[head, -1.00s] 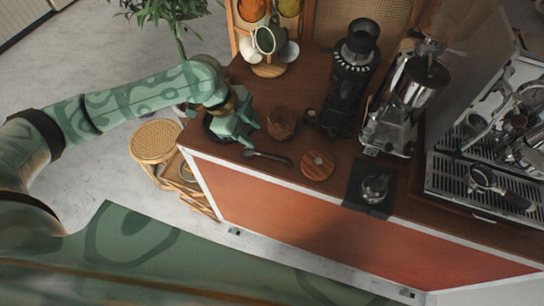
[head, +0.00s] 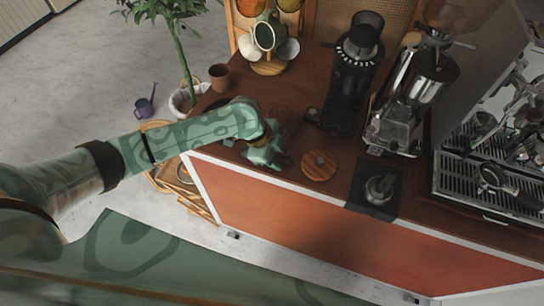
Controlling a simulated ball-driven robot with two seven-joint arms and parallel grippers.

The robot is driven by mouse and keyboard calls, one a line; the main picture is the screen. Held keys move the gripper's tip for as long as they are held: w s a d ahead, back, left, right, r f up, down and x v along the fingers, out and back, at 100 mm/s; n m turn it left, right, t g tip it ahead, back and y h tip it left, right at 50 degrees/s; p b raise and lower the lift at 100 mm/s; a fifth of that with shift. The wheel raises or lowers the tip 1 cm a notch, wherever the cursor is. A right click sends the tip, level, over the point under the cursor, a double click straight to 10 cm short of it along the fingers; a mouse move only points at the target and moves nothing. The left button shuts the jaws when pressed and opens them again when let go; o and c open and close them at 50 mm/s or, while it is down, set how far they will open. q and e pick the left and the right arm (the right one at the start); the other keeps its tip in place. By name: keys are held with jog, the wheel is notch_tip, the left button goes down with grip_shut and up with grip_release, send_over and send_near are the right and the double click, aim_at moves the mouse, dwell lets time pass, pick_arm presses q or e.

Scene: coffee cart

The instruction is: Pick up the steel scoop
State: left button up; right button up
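My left gripper (head: 268,158) is over the front left part of the wooden counter (head: 330,190), pointing down near the front edge. The steel scoop is not clearly visible now; the gripper and wrist cover the spot where it lay. I cannot tell whether the fingers touch it or how far apart they are. My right gripper is out of view.
A wooden lid (head: 320,165) lies right of the gripper. A brown jar (head: 283,121) stands just behind it. A black grinder (head: 352,80), a tamper on a black mat (head: 378,189) and an espresso machine (head: 490,165) stand to the right. A terracotta cup (head: 220,77) is behind the arm.

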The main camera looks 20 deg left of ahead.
pick_arm(q)
grip_shut()
jog(key=shift+r, duration=0.1)
jog(key=shift+r, duration=0.55)
jog(key=s+a+r+p, duration=0.2)
jog(key=s+r+p, duration=0.3)
jog(key=s+r, duration=0.6)
jog(key=s, duration=0.3)
jog(key=shift+r, duration=0.4)
